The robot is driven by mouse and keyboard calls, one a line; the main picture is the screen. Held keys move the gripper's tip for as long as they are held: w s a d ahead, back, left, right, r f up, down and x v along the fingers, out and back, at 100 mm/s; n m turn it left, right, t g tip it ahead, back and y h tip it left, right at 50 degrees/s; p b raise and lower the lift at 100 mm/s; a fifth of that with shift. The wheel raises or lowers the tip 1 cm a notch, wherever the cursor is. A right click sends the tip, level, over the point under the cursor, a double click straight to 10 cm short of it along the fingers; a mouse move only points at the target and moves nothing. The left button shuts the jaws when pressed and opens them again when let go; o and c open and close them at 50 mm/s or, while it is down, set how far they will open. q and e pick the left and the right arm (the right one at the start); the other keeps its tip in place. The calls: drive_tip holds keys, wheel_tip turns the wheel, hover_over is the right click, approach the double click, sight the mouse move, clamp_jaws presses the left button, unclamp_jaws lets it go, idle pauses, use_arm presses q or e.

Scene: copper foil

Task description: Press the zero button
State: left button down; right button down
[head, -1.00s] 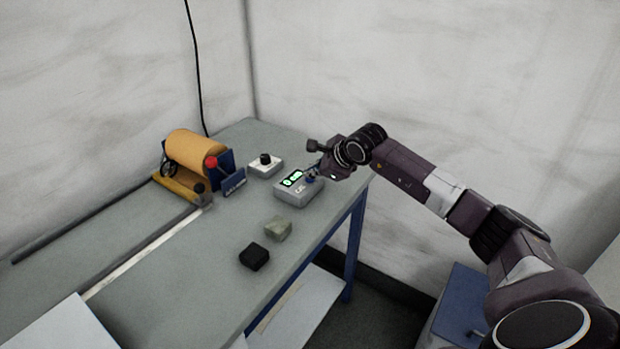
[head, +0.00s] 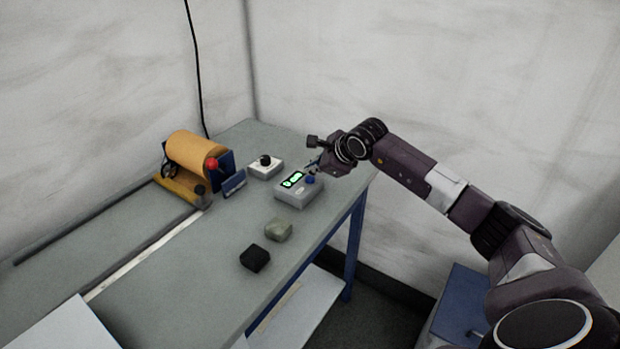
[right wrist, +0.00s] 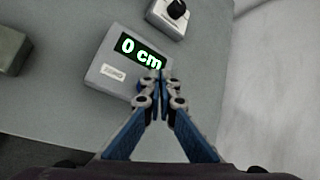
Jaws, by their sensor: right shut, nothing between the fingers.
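The grey readout box (head: 296,197) stands on the table with a lit green display. In the right wrist view the box (right wrist: 99,86) shows "0 cm" on its display (right wrist: 140,50). A round blue button (head: 310,180) sits on the box's top, right of the display, in the head view. In the wrist view the fingers hide it. My right gripper (head: 314,168) is shut and empty, just above and behind the button, apparently clear of it. Its blue fingertips (right wrist: 160,77) meet beside the display in the wrist view. My left gripper is not in view.
A white box with a black knob (head: 264,167) stands left of the readout box. A copper-coloured roll (head: 190,152) on a stand with a red knob is further left. A greenish block (head: 278,230) and a black block (head: 254,258) lie nearer on the table (head: 180,275).

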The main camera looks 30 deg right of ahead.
sight(311, 180)
drive_tip(key=shift+r, duration=0.1)
drive_tip(key=shift+r+p, duration=1.35)
drive_tip(key=shift+r, duration=1.1)
